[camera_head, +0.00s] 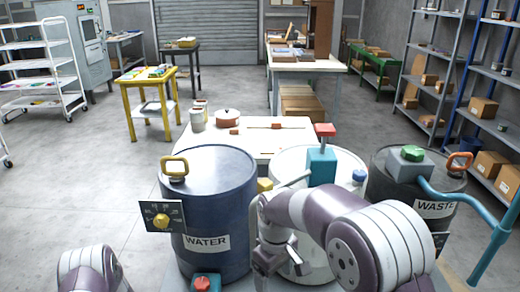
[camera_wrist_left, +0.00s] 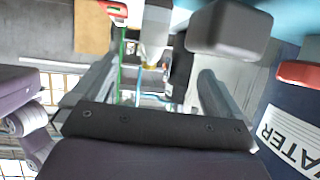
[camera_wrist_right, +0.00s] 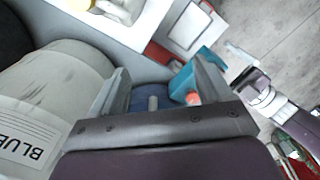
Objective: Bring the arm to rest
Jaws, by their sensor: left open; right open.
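My right arm reaches in from the lower right in the head view, bent in front of the white drum (camera_head: 345,160). Its gripper (camera_head: 279,262) hangs low beside the blue WATER drum (camera_head: 222,205). In the right wrist view the right gripper (camera_wrist_right: 162,88) has its fingers apart, with nothing seen held. My left arm shows only as a link at the bottom left of the head view; its gripper is out of that view. In the left wrist view the left gripper (camera_wrist_left: 155,92) has its fingers apart, and the WATER drum (camera_wrist_left: 285,115) is at the right.
The dark WASTE drum (camera_head: 452,215) stands at the right, with a teal pipe (camera_head: 490,245) beside it. A teal box with a red button (camera_head: 203,283) sits low in front. A white table (camera_head: 290,140) stands behind the drums. Open floor (camera_head: 70,190) lies to the left.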

